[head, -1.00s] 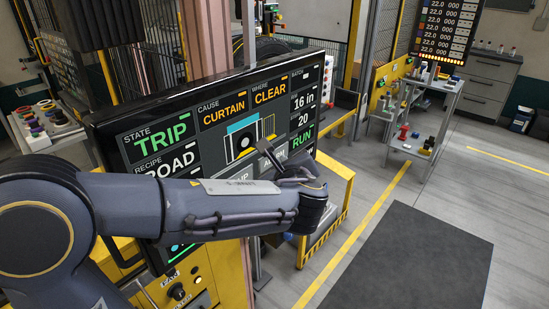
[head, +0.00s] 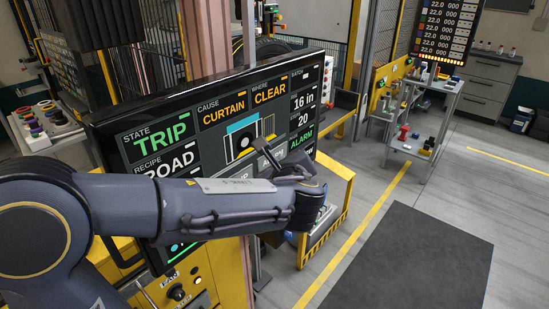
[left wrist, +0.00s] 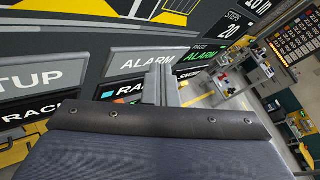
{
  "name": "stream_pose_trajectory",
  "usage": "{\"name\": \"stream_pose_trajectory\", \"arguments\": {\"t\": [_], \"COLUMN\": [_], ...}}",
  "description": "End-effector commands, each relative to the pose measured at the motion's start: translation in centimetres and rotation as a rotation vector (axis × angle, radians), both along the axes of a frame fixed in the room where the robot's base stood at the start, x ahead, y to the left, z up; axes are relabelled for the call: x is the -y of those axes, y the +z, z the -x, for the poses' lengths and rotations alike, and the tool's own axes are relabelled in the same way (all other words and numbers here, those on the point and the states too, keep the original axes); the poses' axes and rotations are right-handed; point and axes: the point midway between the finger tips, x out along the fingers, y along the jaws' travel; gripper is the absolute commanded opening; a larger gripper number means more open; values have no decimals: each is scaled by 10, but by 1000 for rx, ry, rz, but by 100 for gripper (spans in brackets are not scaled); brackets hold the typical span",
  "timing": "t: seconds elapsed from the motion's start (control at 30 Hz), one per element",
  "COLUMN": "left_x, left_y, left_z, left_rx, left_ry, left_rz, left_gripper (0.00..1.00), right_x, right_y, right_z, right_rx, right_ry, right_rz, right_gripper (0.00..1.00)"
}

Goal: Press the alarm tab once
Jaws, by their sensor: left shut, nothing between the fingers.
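The dark touch panel (head: 215,92) fills the middle of the head view. It reads TRIP, CURTAIN and CLEAR, and its page field (head: 300,140) reads ALARM in green. The alarm tab (left wrist: 140,61) is a grey tile in the left wrist view, beside the SETUP tab (left wrist: 45,78). My left gripper (head: 265,148) is shut and empty, in front of the panel's lower right part. Its fingertips also show in the left wrist view (left wrist: 155,78), over the tab's lower right part. I cannot tell whether they touch it. My forearm hides the panel's lower middle. My right gripper is out of view.
A yellow stand (head: 328,205) is right of the panel. A knob (head: 178,292) sits on the yellow box under the panel. A grey cart (head: 420,120) with small parts stands further right. A dark mat (head: 405,260) lies on open floor at the lower right.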

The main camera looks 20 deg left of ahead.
Motion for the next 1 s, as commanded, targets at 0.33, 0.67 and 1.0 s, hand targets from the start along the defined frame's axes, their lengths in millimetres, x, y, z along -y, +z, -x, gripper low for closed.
{"name": "stream_pose_trajectory", "arguments": {"t": [0.33,0.67,1.0], "left_x": [14,16,47], "left_y": [-1,0,0], "left_z": [5,6,16], "left_rx": [-1,0,0], "left_ry": [1,0,-4], "left_rz": [0,0,-1], "left_gripper": [0,0,0], "right_x": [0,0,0], "right_y": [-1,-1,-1], "right_z": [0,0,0], "right_rx": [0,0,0], "right_ry": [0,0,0], "right_rz": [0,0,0], "right_gripper": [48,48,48]}}
